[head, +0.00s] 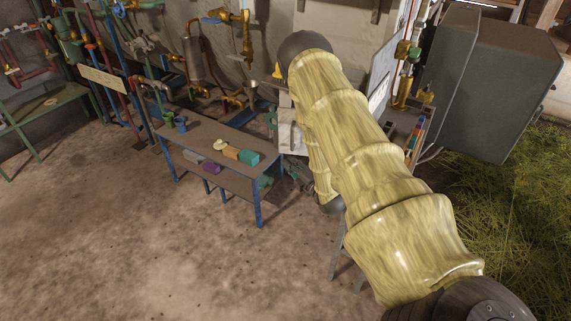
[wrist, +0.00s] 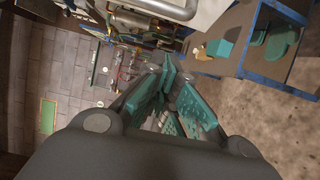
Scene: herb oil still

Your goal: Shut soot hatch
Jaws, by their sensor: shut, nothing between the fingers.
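I cannot pick out the soot hatch for certain in either view. My gripper (wrist: 168,72) shows in the wrist view, with teal pads on its fingers. Its fingertips come together and hold nothing. Beyond them are metal pipework and pale metal parts, too cluttered to name one as the hatch. In the head view my sleeved arm runs through the middle and hides much of what lies behind it, and I cannot make out the gripper clearly there.
A blue-legged table (head: 188,134) with several small coloured blocks stands left of my arm; it also shows in the wrist view (wrist: 232,22). A large dark grey cabinet (head: 490,90) stands at right. Pipework lines the back wall. The floor (head: 130,245) at front left is clear.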

